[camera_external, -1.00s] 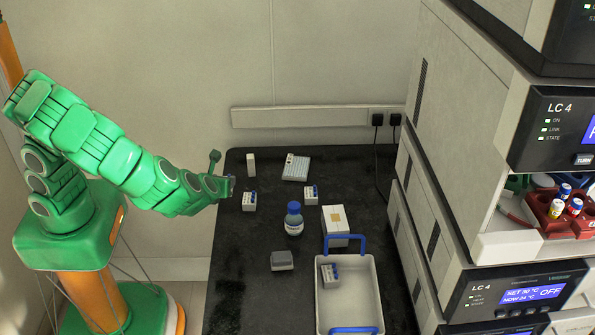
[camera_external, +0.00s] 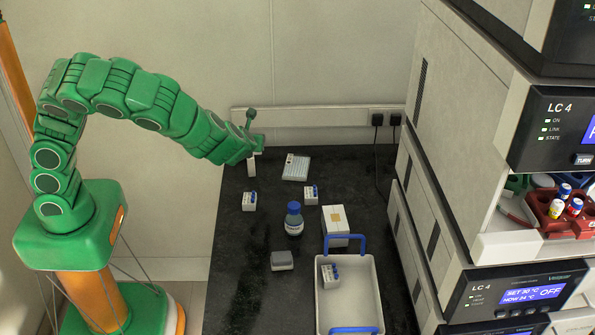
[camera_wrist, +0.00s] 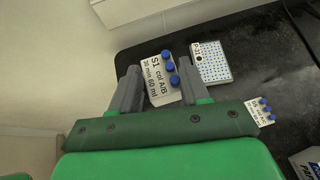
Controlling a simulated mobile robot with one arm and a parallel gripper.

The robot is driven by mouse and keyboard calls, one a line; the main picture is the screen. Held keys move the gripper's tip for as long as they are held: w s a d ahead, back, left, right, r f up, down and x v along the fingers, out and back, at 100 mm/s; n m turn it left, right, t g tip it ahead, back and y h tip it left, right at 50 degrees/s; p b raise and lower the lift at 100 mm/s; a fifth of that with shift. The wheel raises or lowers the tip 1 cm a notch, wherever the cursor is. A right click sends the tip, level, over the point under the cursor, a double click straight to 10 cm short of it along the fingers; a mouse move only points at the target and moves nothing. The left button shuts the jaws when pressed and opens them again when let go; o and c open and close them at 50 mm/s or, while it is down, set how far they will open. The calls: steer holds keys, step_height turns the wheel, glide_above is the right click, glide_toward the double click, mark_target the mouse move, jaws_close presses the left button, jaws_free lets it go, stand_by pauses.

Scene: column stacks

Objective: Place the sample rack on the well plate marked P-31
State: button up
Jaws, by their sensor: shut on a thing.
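The sample rack (camera_wrist: 157,88), a white block labelled S1 with several blue caps, sits between the two grey fingers of my gripper (camera_wrist: 163,78) in the wrist view. The gripper is shut on it.
Other capped racks stand at left (camera_external: 249,202) and centre (camera_external: 311,195). A blue-capped bottle (camera_external: 294,220), a white box (camera_external: 335,222), a grey block (camera_external: 282,261) and a blue-handled tray (camera_external: 371,300) stand nearer.

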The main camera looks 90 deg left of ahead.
steer(key=a, duration=0.2)
steer(key=shift+w+a+r, duration=0.15)
steer(key=shift+w+a, duration=0.15)
steer(key=shift+a, duration=0.05)
steer(key=shift+w+a+f, duration=0.2)
steer(key=shift+w+a, duration=0.15)
steer(key=w+a+f, duration=0.3)
steer(key=w+f, duration=0.1)
steer(key=w, duration=0.4)
glide_above(296, 168)
steer(key=s, duration=0.1)
steer(key=f, duration=0.4)
steer(key=shift+d, duration=0.2)
steer(key=shift+w+a+f, duration=0.2)
steer(key=shift+w+f, duration=0.25)
steer(key=shift+f, duration=1.85)
steer(key=o, duration=1.1)
steer(key=shift+f, duration=0.1)
steer(key=shift+c, duration=0.2)
